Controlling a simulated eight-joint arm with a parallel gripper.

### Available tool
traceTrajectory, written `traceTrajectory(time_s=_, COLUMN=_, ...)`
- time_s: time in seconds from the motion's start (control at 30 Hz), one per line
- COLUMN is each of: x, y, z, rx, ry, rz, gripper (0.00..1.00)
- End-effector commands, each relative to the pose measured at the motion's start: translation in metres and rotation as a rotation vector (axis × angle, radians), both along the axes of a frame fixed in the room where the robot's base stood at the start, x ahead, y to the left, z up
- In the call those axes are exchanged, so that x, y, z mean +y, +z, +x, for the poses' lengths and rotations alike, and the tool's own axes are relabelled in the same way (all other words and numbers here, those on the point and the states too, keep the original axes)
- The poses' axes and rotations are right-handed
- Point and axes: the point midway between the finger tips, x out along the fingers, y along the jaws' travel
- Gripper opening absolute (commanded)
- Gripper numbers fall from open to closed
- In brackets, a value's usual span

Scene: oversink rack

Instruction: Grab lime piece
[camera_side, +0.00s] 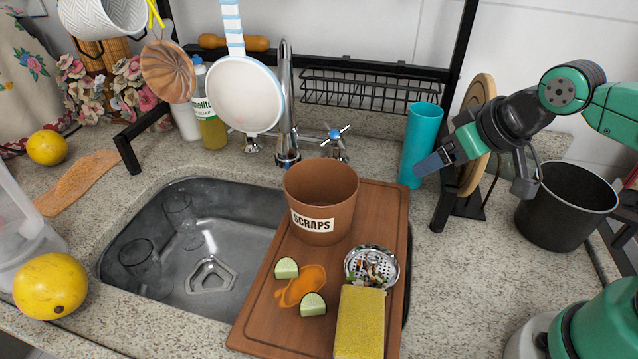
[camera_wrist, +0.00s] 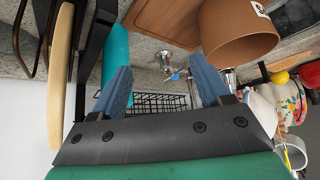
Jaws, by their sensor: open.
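Two lime pieces lie on the wooden cutting board (camera_side: 375,215) in the side view. One lime piece (camera_side: 286,268) is at the upper left of an orange smear, the other lime piece (camera_side: 313,304) at its lower right. My gripper (camera_side: 425,168) is raised at the right, in front of the teal cup and above the counter, well away from the lime pieces. In the wrist view my gripper (camera_wrist: 162,85) shows two blue fingers spread apart with nothing between them. No lime piece shows in the wrist view.
A brown SCRAPS pot (camera_side: 320,200) stands on the board behind the limes. A sink strainer (camera_side: 371,266) with debris and a yellow sponge (camera_side: 360,322) lie right of them. The steel sink (camera_side: 200,300) is left. A teal cup (camera_side: 420,135) and black rack post (camera_side: 455,100) are near my gripper.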

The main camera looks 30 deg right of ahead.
Motion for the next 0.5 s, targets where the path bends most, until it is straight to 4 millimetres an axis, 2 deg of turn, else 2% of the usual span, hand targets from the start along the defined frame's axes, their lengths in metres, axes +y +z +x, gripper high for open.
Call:
traceTrajectory(time_s=0.27, x=0.0, y=0.047, z=-0.001, rx=0.0, ry=0.0, rz=0.0, gripper=0.7)
traceTrajectory(time_s=0.5, x=0.067, y=0.049, z=0.007, rx=0.135, ry=0.464, rz=-0.096, gripper=0.7)
